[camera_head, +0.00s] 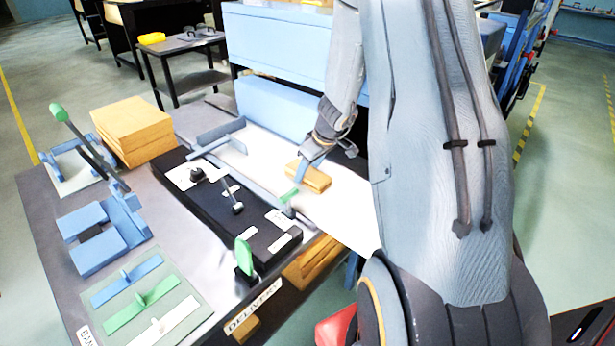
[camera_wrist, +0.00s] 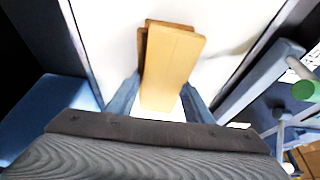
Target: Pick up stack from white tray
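A small brown kraft stack (camera_head: 309,176) lies on the white tray surface (camera_head: 345,211) in the head view. In the wrist view the stack (camera_wrist: 170,62) runs away from my gripper, with its upper piece slightly turned over a darker lower one. My gripper (camera_head: 312,152) is low at the stack's far left side. In the wrist view its blue fingers (camera_wrist: 160,90) are apart, one on each side of the stack's near end. They look very near its sides; contact is hard to tell. The white tray also shows in the wrist view (camera_wrist: 105,40).
A black fixture (camera_head: 215,200) with green-handled levers stands left of the white tray. A larger brown stack (camera_head: 133,130), blue blocks (camera_head: 98,238) and a mat with colored strips (camera_head: 150,300) are on the table. A blue box (camera_head: 275,108) stands behind the tray.

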